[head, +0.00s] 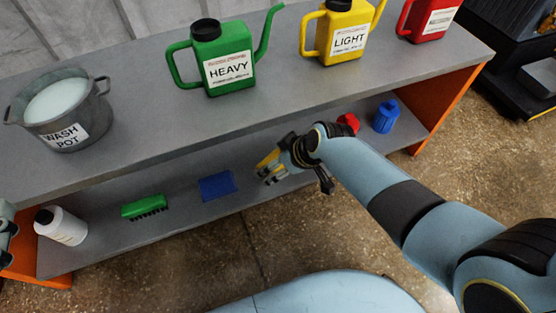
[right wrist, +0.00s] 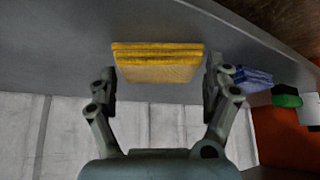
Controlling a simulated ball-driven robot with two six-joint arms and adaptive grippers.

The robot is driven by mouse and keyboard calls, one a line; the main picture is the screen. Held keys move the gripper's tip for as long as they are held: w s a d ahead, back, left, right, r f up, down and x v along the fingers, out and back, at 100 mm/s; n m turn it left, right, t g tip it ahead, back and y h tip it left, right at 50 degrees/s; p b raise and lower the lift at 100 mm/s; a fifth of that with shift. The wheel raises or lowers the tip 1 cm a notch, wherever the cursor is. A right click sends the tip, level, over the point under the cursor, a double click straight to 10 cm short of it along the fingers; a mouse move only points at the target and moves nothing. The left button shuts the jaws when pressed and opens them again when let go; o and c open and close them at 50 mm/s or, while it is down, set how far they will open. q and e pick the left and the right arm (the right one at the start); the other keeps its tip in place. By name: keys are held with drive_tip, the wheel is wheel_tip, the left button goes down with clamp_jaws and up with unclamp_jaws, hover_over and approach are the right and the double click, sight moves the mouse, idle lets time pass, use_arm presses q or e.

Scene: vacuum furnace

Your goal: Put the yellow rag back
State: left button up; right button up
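The yellow rag (head: 266,162) is at my right gripper (head: 273,173), at the lower shelf, partly hidden by the fingers in the head view. In the right wrist view the folded rag (right wrist: 158,62) spans the gap between the two fingers (right wrist: 160,85), which meet its left and right edges. My right gripper looks shut on it. I cannot tell whether the rag touches the shelf. Only a bit of my left arm shows at the left edge of the head view; its gripper is not seen.
The lower shelf (head: 175,220) holds a white bottle (head: 61,226), green brush (head: 145,206), blue rag (head: 217,186), red item (head: 348,122) and blue item (head: 386,116). The upper shelf (head: 150,105) overhangs it, carrying a wash pot (head: 62,108) and green (head: 228,62), yellow (head: 342,30) and red (head: 431,17) cans.

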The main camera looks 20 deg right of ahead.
drive_tip(key=shift+o, duration=1.2)
drive_tip(key=shift+r, duration=0.15)
use_arm(q)
drive_tip(key=s+a+f+g+y+p, duration=0.1)
drive_tip(key=s+f+g+p, duration=0.1)
drive_tip(key=s+f+g, duration=0.55)
use_arm(e)
drive_tip(key=v, duration=0.3)
use_arm(q)
drive_tip(key=r+g+p, duration=0.1)
drive_tip(key=p, duration=0.1)
drive_tip(key=r+g+p, duration=0.1)
drive_tip(key=g+p, duration=0.1)
drive_tip(key=s+r+n+g+p, duration=0.1)
drive_tip(key=g, duration=0.1)
drive_tip(key=shift+a+r+g+y+p, duration=0.1)
drive_tip(key=shift+a+g+y+p, duration=0.2)
drive_tip(key=shift+a+p, duration=0.1)
use_arm(e)
drive_tip(key=s+d+r+m+h, duration=0.1)
drive_tip(key=s+d+r, duration=0.2)
drive_tip(key=s+r, duration=0.4)
drive_tip(key=s+d+r+m+h, duration=0.1)
drive_tip(key=s+d+r+m, duration=0.1)
drive_tip(key=s+r, duration=0.6)
drive_tip(key=s+d+r+m+g+h, duration=0.1)
drive_tip(key=s+d+r+m, duration=0.1)
drive_tip(key=s+d+r, duration=0.3)
drive_tip(key=v, duration=0.5)
drive_tip(key=shift+s, duration=0.2)
